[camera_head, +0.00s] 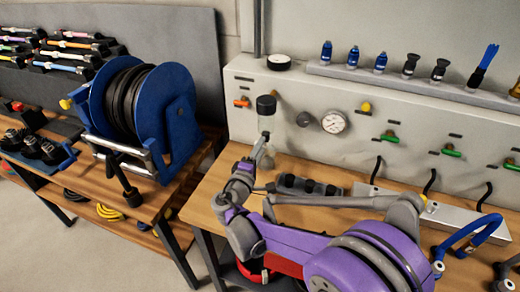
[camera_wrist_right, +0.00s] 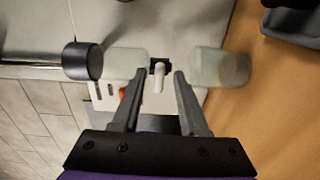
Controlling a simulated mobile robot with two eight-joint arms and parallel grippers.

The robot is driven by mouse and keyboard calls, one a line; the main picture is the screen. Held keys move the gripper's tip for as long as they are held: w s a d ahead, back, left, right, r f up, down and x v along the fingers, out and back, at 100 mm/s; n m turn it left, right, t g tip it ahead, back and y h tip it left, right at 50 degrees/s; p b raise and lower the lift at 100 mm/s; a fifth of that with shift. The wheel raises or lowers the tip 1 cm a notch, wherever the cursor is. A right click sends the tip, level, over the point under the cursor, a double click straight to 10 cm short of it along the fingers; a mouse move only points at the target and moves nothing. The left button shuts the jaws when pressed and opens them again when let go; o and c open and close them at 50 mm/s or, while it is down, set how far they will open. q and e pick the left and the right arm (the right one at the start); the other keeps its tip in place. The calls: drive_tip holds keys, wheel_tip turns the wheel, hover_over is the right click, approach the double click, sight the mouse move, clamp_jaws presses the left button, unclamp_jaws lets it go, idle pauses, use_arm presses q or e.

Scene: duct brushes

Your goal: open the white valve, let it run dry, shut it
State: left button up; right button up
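The white valve (camera_wrist_right: 159,77) shows in the right wrist view as a small white lever on a black body. It lies between the fingertips of my right gripper (camera_wrist_right: 159,78), with a gap on both sides. The gripper also shows in the head view (camera_head: 262,143), where it hides the valve. A clear vessel with a black cap (camera_wrist_right: 82,61) is left of the fingers in the wrist view; its cap and upper part (camera_head: 266,112) show in the head view. A cloudy clear cup (camera_wrist_right: 220,68) is right of the fingers. My left gripper is not in view.
The white wall panel carries an orange-handled valve (camera_head: 242,102), a pressure gauge (camera_head: 334,122) and several green-handled valves. Dark cylindrical parts (camera_head: 305,186) lie on the wooden bench near my right arm. A blue hose reel (camera_head: 140,110) stands on the left bench.

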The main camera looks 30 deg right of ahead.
drive_tip(key=v, duration=1)
drive_tip(key=shift+s+a, duration=0.25)
drive_tip(key=shift+s, duration=0.1)
drive_tip(key=s+d+f+m+g+y+p, duration=0.1)
drive_tip(key=s+y, duration=0.1)
drive_tip(key=s, duration=0.1)
drive_tip(key=s+d+f+m+g+y+p, duration=0.1)
drive_tip(key=s+f+g+y, duration=0.1)
drive_tip(key=s, duration=0.2)
drive_tip(key=s+d+f+m+g+y+p, duration=0.1)
drive_tip(key=s+d+f+g, duration=0.1)
drive_tip(key=s, duration=0.1)
drive_tip(key=shift+s+m+y, duration=0.2)
drive_tip(key=shift+m+y, duration=0.1)
drive_tip(key=shift+y, duration=0.1)
drive_tip(key=s+a+y, duration=0.1)
drive_tip(key=s+f+m+g+y+p, duration=0.1)
drive_tip(key=s, duration=0.1)
drive_tip(key=s+a+y, duration=0.1)
drive_tip(key=s, duration=0.1)
drive_tip(key=shift+a+f+m+y+p, duration=0.15)
drive_tip(key=shift+a+m+y+p, duration=0.15)
drive_tip(key=shift+a+m, duration=0.1)
drive_tip(key=s+a+m+y+p, duration=0.1)
drive_tip(key=s+a+m+y, duration=0.1)
drive_tip(key=s+a+y, duration=0.2)
drive_tip(key=shift+a, duration=1)
